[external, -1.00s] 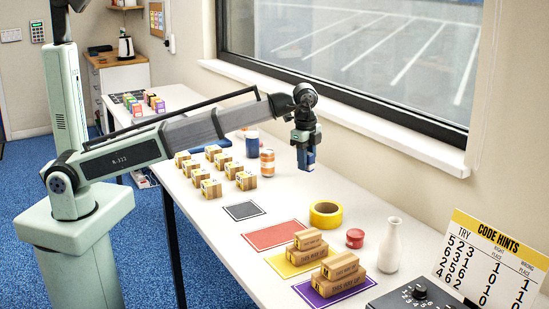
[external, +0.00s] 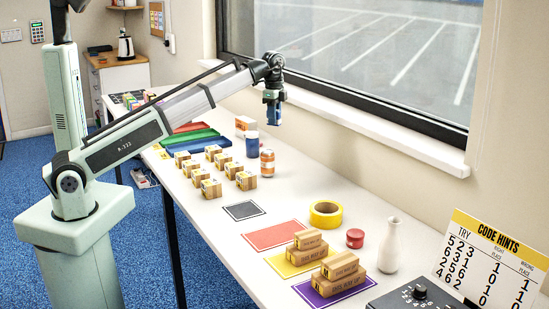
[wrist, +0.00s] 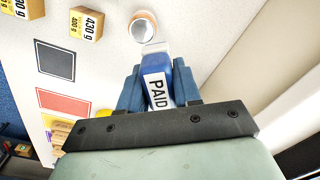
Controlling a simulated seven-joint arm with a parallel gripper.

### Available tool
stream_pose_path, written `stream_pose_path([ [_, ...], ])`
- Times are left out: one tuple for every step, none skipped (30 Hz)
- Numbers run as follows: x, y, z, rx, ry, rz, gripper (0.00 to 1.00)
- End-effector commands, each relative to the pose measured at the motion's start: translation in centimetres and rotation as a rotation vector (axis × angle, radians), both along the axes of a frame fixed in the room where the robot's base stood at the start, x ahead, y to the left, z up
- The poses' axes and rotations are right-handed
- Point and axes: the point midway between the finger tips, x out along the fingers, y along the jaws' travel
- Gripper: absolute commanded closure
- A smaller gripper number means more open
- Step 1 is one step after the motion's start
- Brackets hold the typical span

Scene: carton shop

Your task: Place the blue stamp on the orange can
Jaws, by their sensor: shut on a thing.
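My gripper (external: 272,97) is shut on the blue stamp (external: 273,117) and holds it in the air above the table. In the wrist view the stamp (wrist: 157,72) sits between my two fingers (wrist: 158,90), with a white PAID label facing the camera. The orange can (external: 267,163) stands upright on the table, below the stamp and slightly left of it in the external view. The wrist view shows the can's round top (wrist: 143,29) just beyond the stamp, with a clear gap seen between stamp and can in the external view.
A blue can (external: 252,146) stands close behind the orange can. Several small cartons (external: 214,189) are to its left. A yellow tape roll (external: 325,214), a red tin (external: 355,238) and a white vase (external: 391,246) stand nearer. The window ledge (external: 380,134) runs along the right.

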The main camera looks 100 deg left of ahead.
Motion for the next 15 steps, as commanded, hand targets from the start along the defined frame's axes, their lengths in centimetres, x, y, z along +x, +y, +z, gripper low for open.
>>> stream_pose_path([
  [-0.8,0.3,0.4,-0.003,0.0,-0.026,0.98],
  [-0.8,0.1,0.6,-0.004,0.0,-0.053,0.98],
  [-0.8,-0.2,0.7,-0.006,0.0,-0.089,0.98],
  [-0.9,-0.4,0.8,-0.008,0.001,-0.117,0.98],
  [-1.0,-0.5,0.8,-0.009,0.002,-0.145,0.98],
  [-1.1,-0.7,0.7,-0.012,0.003,-0.183,0.98],
  [-1.1,-0.9,0.7,-0.013,0.004,-0.212,0.98],
  [-1.2,-1.0,0.7,-0.014,0.004,-0.243,0.98],
  [-1.3,-1.3,0.7,-0.017,0.006,-0.284,0.98],
  [-1.4,-1.4,0.7,-0.019,0.007,-0.316,0.98],
  [-1.5,-1.5,0.7,-0.021,0.008,-0.347,0.98],
  [-1.6,-1.7,0.7,-0.024,0.009,-0.388,0.98],
  [-1.7,-1.8,0.7,-0.026,0.01,-0.418,0.98],
  [-1.7,-1.9,0.7,-0.027,0.01,-0.446,0.98],
  [-1.8,-2.0,0.7,-0.029,0.012,-0.481,0.98],
])
